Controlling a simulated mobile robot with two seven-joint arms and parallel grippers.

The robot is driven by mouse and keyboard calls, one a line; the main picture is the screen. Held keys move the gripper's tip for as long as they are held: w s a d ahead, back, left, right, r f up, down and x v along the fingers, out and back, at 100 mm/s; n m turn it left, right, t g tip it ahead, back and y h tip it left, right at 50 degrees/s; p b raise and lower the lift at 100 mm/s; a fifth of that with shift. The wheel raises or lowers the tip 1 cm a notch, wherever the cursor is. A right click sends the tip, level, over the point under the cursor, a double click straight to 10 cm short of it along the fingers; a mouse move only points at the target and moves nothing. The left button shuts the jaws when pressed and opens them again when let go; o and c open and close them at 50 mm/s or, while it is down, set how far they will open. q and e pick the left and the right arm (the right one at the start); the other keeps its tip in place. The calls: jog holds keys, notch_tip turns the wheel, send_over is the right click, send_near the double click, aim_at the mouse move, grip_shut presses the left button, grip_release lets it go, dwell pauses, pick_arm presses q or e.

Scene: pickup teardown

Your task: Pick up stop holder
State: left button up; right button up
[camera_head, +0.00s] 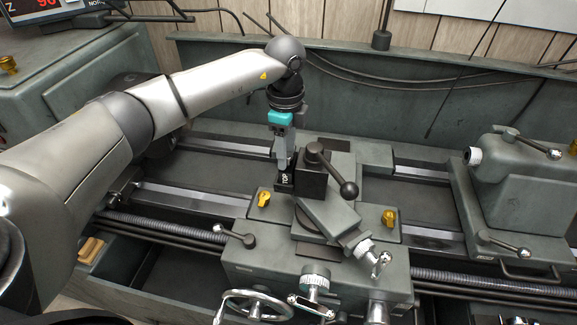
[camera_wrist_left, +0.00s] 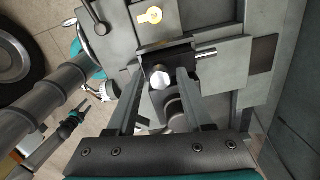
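The stop holder seems to be the small black block with white lettering (camera_head: 285,181) beside the tool post on the lathe carriage. In the left wrist view it seems to be the dark block (camera_wrist_left: 180,55) with a short silver rod out of its side. My left gripper (camera_head: 284,166) points down directly over it. In the wrist view the left fingers (camera_wrist_left: 160,75) stand apart, with a silver bolt head between them and gaps at its sides; contact with the block cannot be told. What looks like my right gripper (camera_wrist_left: 83,106) shows small in the wrist view, its opening unclear.
The tool post (camera_head: 311,180) with its black-knobbed lever (camera_head: 347,188) stands right beside the left gripper. Yellow knobs (camera_head: 264,199) sit on the carriage. The tailstock (camera_head: 515,180) is at the right. A handwheel (camera_head: 255,307) is at the front.

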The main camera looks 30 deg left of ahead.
pick_arm(q)
grip_shut()
jog(key=shift+r, duration=0.1)
dwell(1.0)
